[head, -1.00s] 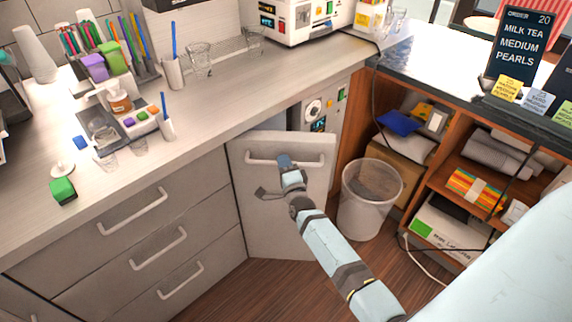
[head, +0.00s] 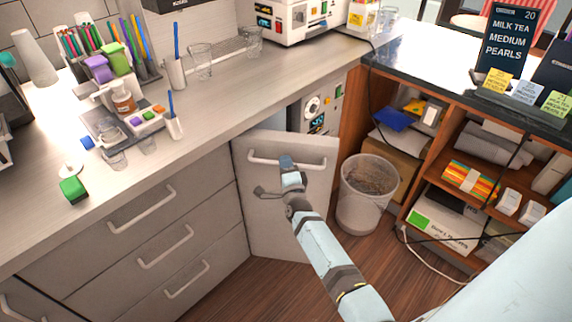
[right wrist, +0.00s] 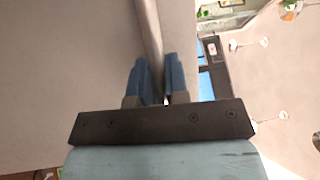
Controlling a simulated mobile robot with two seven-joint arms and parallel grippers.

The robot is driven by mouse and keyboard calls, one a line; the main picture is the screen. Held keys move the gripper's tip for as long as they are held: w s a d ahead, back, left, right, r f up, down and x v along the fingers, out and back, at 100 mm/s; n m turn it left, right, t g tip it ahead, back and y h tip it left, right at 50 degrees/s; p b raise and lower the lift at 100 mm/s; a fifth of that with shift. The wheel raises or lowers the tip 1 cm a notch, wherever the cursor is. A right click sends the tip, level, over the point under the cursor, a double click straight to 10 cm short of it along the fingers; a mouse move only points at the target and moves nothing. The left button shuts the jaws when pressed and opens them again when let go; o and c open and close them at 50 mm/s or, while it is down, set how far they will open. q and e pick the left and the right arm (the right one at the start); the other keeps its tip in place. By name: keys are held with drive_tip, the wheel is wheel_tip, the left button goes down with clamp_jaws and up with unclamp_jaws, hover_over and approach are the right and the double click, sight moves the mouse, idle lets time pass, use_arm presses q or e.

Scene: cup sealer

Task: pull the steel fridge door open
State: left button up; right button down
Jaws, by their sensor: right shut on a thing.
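My right gripper (head: 287,163) is at the handle's middle. In the right wrist view, the two blue fingers of my right gripper (right wrist: 154,80) are shut around the handle bar (right wrist: 149,35). My left gripper is not in view.
Behind the door, a panel with a dial (head: 314,108) shows. A mesh waste bin (head: 366,205) stands just right of the door. Wooden shelves (head: 412,195) are further right, and drawers (head: 165,245) are on the left. Bare wood floor lies in front.

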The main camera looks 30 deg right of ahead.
drive_tip(key=c, duration=1.1)
unclamp_jaws()
drive_tip(key=shift+c, duration=0.2)
drive_tip(key=p+v, duration=0.2)
drive_tip(key=v, duration=0.5)
drive_tip(key=shift+s, duration=0.2)
drive_tip(key=shift+a+f, duration=0.1)
drive_tip(key=shift+a, duration=0.05)
